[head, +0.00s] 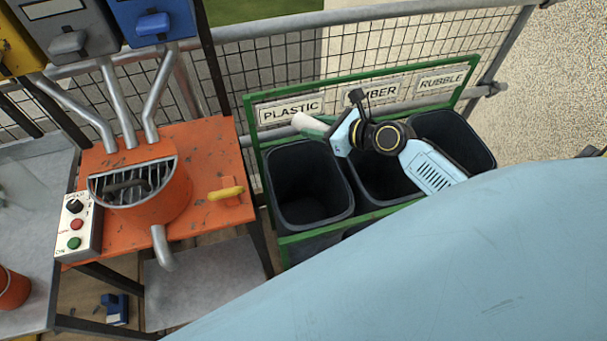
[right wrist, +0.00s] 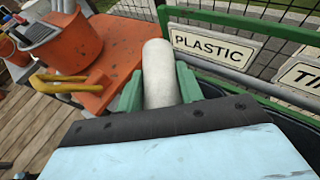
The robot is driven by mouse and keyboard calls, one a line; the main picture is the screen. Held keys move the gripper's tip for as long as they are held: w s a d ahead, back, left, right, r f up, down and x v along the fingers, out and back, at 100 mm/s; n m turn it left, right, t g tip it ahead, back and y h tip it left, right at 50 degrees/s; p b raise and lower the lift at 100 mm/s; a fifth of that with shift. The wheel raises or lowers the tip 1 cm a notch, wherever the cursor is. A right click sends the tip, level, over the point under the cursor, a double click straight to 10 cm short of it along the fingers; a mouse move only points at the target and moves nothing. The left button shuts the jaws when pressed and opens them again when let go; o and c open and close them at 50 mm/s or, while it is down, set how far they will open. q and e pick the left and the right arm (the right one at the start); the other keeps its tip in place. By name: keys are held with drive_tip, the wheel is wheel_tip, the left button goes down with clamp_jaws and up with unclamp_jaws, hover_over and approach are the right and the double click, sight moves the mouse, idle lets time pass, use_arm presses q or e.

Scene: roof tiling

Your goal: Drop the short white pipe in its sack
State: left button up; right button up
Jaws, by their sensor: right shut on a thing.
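The short white pipe (head: 311,124) is held in my right gripper (head: 330,128), over the back edge of the plastic sack (head: 309,185). In the right wrist view the pipe (right wrist: 158,72) sticks out between the green fingers of my right gripper (right wrist: 159,88), which are shut on it. The dark sack is open at the top, under the PLASTIC sign (head: 290,108), and looks empty. The sign also shows in the right wrist view (right wrist: 211,45), right of the pipe. My left gripper is not in view.
Two more dark sacks stand to the right in the green frame (head: 262,160), under the timber and RUBBLE (head: 441,80) signs. An orange table with a mixer bucket (head: 150,195) and a yellow-handled tool (head: 226,193) stands left. A mesh fence runs behind.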

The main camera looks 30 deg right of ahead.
drive_tip(key=o, duration=1)
drive_tip(key=shift+o, duration=0.2)
drive_tip(key=v, duration=1.3)
drive_tip(key=shift+s+p, duration=0.2)
drive_tip(key=shift+p, duration=0.25)
drive_tip(key=shift+d, duration=0.1)
